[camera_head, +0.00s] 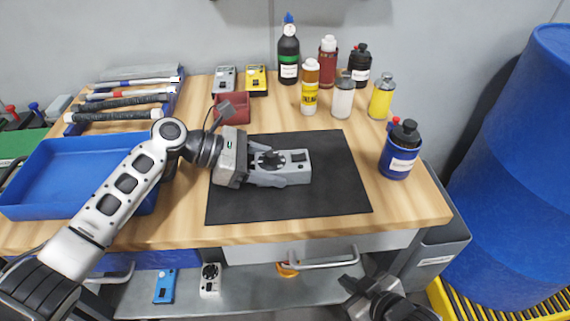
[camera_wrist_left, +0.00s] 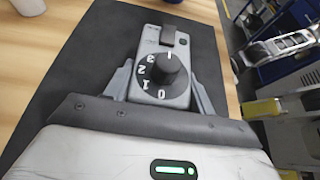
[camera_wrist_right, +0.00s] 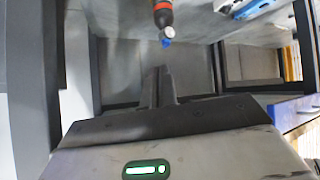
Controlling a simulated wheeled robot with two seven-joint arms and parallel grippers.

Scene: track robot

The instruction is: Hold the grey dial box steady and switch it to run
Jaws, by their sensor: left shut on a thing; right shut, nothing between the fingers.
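The grey dial box (camera_head: 296,162) lies flat on the black mat (camera_head: 330,199) on the workbench. In the left wrist view the box (camera_wrist_left: 178,54) shows a round black dial (camera_wrist_left: 163,75) with white marks 0, 1, 2, 3 around its knob, and a dark rocker piece beyond it. My left gripper (camera_head: 270,168) is shut on the sides of the box, one finger on each side; its fingers also show in the left wrist view (camera_wrist_left: 160,92). My right gripper (camera_head: 362,290) is shut and empty, low in front of the bench by the drawer; it shows in the right wrist view (camera_wrist_right: 158,85).
A blue bottle (camera_head: 400,152) stands right of the mat. Several bottles and two meters stand at the back. A red bin (camera_head: 232,108) is behind my left gripper. A blue tray (camera_head: 70,170) and hammers are at left. A blue barrel (camera_head: 520,180) stands at right.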

